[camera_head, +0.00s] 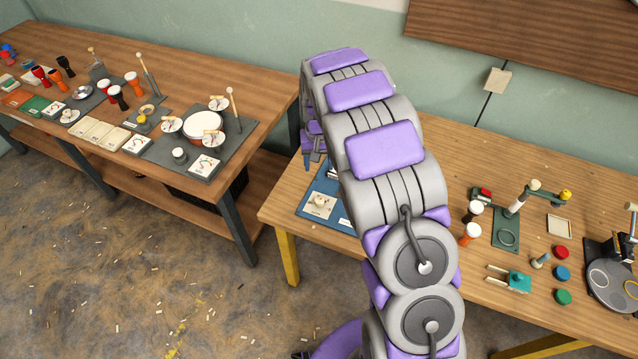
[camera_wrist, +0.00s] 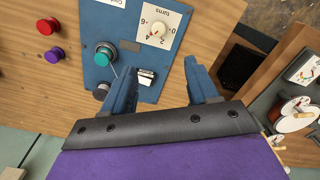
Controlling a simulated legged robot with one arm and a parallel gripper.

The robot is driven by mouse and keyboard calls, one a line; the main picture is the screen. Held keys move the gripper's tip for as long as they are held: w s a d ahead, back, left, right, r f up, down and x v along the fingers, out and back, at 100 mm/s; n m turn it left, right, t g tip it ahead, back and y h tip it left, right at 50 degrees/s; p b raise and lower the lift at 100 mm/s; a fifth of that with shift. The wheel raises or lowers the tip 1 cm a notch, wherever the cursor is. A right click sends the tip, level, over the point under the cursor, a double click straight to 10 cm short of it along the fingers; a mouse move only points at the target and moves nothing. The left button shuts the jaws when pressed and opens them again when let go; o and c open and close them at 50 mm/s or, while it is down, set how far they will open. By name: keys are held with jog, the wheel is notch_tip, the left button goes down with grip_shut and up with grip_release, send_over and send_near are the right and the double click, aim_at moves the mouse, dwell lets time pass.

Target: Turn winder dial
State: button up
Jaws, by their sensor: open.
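The winder dial is a cream knob (camera_wrist: 157,29) on a white label marked "turns" with the numbers 0, 2, 4 and 6. It sits on a blue panel (camera_wrist: 94,18); the knob (camera_head: 320,201) and panel (camera_head: 340,214) also show in the head view, left of my arm. My gripper (camera_wrist: 160,66) is open, its two blue fingers apart with nothing held. The knob lies beyond the fingertips in the wrist view, and I see no contact. In the head view my gripper (camera_head: 308,160) is small, mostly hidden behind my arm.
The panel also carries a teal button (camera_wrist: 104,56) and a small metal part (camera_wrist: 146,75). Red (camera_wrist: 47,26) and purple (camera_wrist: 54,55) knobs lie beside it on the wooden table (camera_head: 285,207). A second bench with drums (camera_head: 206,134) stands left across a gap.

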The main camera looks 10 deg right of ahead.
jog(key=n, duration=0.4)
jog(key=n+b, duration=0.5)
send_near(319, 200)
notch_tip(319, 200, down, 9)
jog(key=shift+r, duration=0.1)
jog(key=shift+c, duration=0.4)
jog(key=c, duration=1)
jog(key=shift+o, duration=0.2)
jog(key=shift+m, duration=0.3)
